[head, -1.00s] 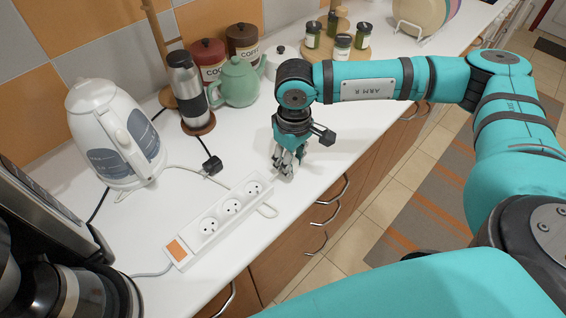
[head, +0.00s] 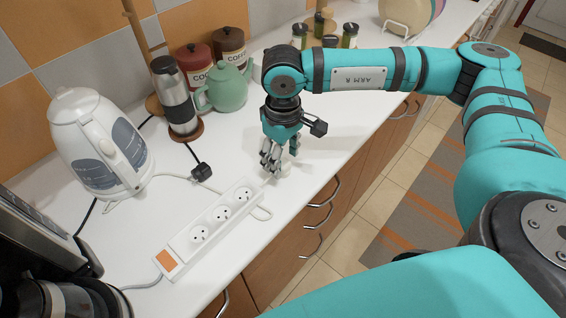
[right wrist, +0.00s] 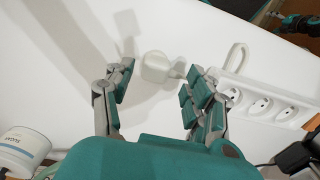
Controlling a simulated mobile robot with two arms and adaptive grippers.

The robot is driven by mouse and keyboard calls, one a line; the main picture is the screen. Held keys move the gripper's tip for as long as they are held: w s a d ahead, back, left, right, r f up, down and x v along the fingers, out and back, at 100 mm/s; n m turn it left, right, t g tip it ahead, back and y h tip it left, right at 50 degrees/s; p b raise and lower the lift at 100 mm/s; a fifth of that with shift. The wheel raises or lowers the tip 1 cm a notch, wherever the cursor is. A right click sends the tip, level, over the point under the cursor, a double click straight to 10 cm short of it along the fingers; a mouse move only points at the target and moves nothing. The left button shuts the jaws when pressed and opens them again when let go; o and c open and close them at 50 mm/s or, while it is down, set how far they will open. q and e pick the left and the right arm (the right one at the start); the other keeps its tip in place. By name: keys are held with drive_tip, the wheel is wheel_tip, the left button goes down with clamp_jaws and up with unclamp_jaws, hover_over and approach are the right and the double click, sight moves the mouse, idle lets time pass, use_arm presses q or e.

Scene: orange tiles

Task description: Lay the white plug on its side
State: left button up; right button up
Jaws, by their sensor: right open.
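The white plug (right wrist: 157,67) stands on the white counter in the right wrist view, a pale rounded body with a short part sticking out to its right. Whether it is upright is hard to tell from above. My right gripper (right wrist: 152,88) is open, with its fingers pointing down on either side of the plug and a gap on the left side. In the head view my right gripper (head: 277,169) is low over the counter and largely hides the plug. My left gripper does not show.
A white power strip (head: 208,231) with a cord loop lies close by, with a black plug (head: 202,171) beyond it. A kettle (head: 98,143), flask (head: 176,97), green teapot (head: 222,88) and canisters stand behind. The counter's front edge is near.

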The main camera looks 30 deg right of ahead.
sight(283, 165)
wheel_tip(283, 165, up, 9)
drive_tip(key=b, duration=0.1)
drive_tip(key=shift+r+b, duration=0.15)
drive_tip(key=shift+b, duration=0.15)
